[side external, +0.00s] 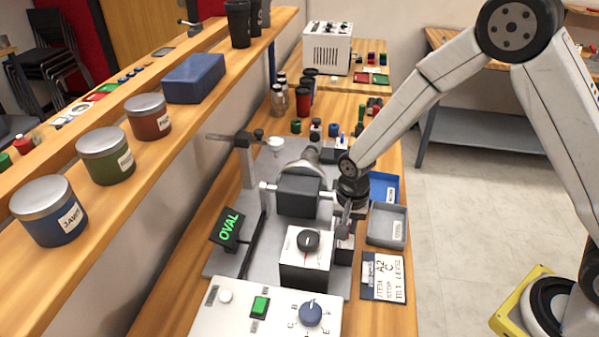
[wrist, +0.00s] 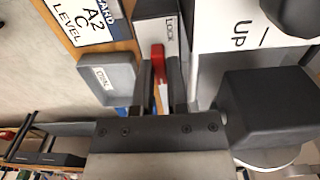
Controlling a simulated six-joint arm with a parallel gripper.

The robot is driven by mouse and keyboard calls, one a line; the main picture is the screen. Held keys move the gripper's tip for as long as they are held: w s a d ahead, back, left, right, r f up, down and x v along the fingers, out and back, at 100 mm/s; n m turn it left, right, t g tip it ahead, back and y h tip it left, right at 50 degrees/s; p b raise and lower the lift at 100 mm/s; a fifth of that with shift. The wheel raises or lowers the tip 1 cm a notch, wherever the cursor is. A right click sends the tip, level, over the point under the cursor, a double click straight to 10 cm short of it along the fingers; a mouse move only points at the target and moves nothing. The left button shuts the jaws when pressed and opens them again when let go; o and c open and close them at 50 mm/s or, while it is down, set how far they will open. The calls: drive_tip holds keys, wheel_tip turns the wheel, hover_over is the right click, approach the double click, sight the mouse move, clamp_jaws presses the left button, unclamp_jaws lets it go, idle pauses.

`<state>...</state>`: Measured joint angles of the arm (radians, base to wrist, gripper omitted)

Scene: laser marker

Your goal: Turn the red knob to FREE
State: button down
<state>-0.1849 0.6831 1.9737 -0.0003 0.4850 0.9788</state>
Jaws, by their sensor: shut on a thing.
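The red knob (wrist: 157,57) shows in the wrist view, between the two fingers of my gripper (wrist: 160,68). My gripper is shut on it. The knob stands at a small box (wrist: 152,10) with a dark face and a label reading LOCK; no FREE mark is readable. In the side external view my gripper (side external: 345,218) points down at this small box (side external: 344,246), right of the white-topped box with a black dial. The red knob is hidden there.
The white-topped box (side external: 303,252) and a dark block (side external: 298,196) stand close left of my gripper. A grey tray (side external: 387,241), a blue tray (side external: 385,187) and a sign card (side external: 383,278) lie to the right. A control panel (side external: 235,322) is in front.

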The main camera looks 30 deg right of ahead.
idle(0.3)
drive_tip(key=c, duration=0.6)
unclamp_jaws()
drive_tip(key=shift+c, duration=0.2)
drive_tip(key=shift+n, duration=0.3)
